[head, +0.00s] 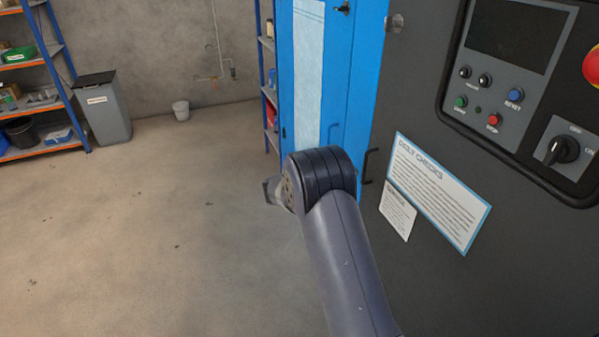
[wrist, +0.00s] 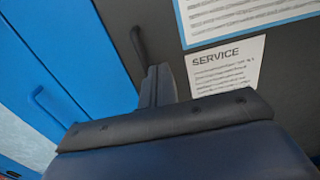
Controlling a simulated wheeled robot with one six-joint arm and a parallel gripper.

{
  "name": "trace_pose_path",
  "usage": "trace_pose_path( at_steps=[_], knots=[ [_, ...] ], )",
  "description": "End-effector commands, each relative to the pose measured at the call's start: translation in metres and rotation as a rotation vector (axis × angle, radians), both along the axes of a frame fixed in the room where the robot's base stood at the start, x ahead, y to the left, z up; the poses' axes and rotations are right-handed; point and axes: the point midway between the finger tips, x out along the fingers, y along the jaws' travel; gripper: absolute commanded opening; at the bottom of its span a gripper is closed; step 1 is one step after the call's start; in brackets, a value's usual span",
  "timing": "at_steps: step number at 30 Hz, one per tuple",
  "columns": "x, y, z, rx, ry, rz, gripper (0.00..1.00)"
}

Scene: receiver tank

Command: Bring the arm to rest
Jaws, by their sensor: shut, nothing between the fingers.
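My arm rises from the bottom of the head view and bends at a dark ribbed joint in front of the blue cabinet and the dark machine panel. A small grey part shows at the left of that joint; I cannot tell which part of my arm it is. In the wrist view my gripper (wrist: 158,86) is shut and empty, its fingers pointing up the picture toward the dark panel, beside the service sheet (wrist: 226,66). A gap to the panel cannot be judged.
The dark machine panel (head: 440,125) with buttons, a rotary switch and a daily checks sign (head: 438,190) stands close on the right. The blue cabinet (head: 350,75) stands behind my arm. Floor at left is clear.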

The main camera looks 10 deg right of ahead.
Motion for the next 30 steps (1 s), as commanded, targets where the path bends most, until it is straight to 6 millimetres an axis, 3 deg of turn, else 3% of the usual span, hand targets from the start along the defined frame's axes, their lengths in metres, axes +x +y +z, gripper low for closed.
trace_pose_path(
  at_steps=[6,12,24,30],
  knots=[
    [-0.008,0.043,-0.001,0.000,0.002,0.002,0.00],
    [-0.012,0.059,-0.001,-0.001,0.003,0.000,0.00],
    [-0.012,0.059,-0.002,-0.001,0.004,-0.002,0.00],
    [-0.009,0.039,-0.002,0.000,0.004,-0.005,0.00]
  ],
)
